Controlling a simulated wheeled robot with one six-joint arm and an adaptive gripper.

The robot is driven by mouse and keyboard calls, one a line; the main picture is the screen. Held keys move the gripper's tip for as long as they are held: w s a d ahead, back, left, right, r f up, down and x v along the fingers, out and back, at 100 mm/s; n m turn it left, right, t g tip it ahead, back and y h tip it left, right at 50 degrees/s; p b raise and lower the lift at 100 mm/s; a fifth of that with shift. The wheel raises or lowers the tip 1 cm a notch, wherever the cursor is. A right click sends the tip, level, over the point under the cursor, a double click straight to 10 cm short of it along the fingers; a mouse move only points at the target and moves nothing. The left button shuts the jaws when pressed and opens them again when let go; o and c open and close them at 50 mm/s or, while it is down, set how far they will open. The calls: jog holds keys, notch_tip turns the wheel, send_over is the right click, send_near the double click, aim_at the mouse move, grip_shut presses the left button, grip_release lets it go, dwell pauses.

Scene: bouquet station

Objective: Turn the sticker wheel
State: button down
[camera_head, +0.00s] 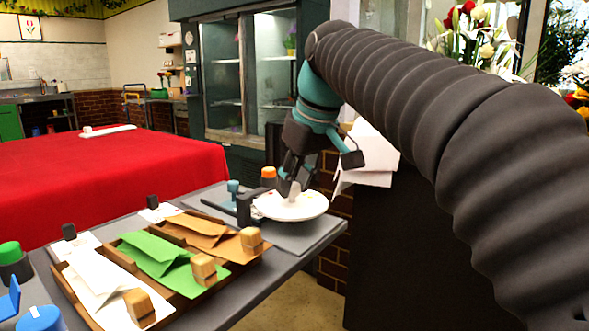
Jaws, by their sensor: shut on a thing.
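The sticker wheel (305,209) is a white disc lying on a grey plate at the far right end of the station table. A small pale knob (294,190) stands up from it. My gripper (291,184) comes down from above and is shut on this knob. The fingers partly hide the knob and the left part of the disc. Small coloured marks show on the disc, too small to make out.
A wooden tray (75,296) holds white, green and brown folded papers with wooden blocks on them. An orange-capped container (268,176) stands behind the wheel. A red-covered table (120,180) is at the left. White sheets (368,158) stand right of my gripper.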

aim_at(312, 201)
jog(key=n+g+p, duration=0.1)
jog(key=n, duration=0.1)
jog(key=n+y+p, duration=0.1)
jog(key=n+p, duration=0.1)
jog(key=n, duration=0.1)
jog(key=shift+w+d+r+n+g, duration=0.1)
jog(key=shift+w+n+g, duration=0.05)
jog(key=shift+n+g, duration=0.2)
jog(key=n+g, duration=0.1)
jog(key=n, duration=0.1)
jog(key=n+g, duration=0.1)
jog(key=n, duration=0.2)
jog(key=shift+w+n+y+p, duration=0.15)
jog(key=shift+n+y+p, duration=0.15)
jog(key=shift+n+y, duration=0.1)
jog(key=shift+g, duration=0.25)
jog(key=c, duration=0.8)
grip_release()
jog(key=shift+c, duration=0.2)
jog(key=v, duration=0.7)
jog(key=shift+d+r, duration=0.1)
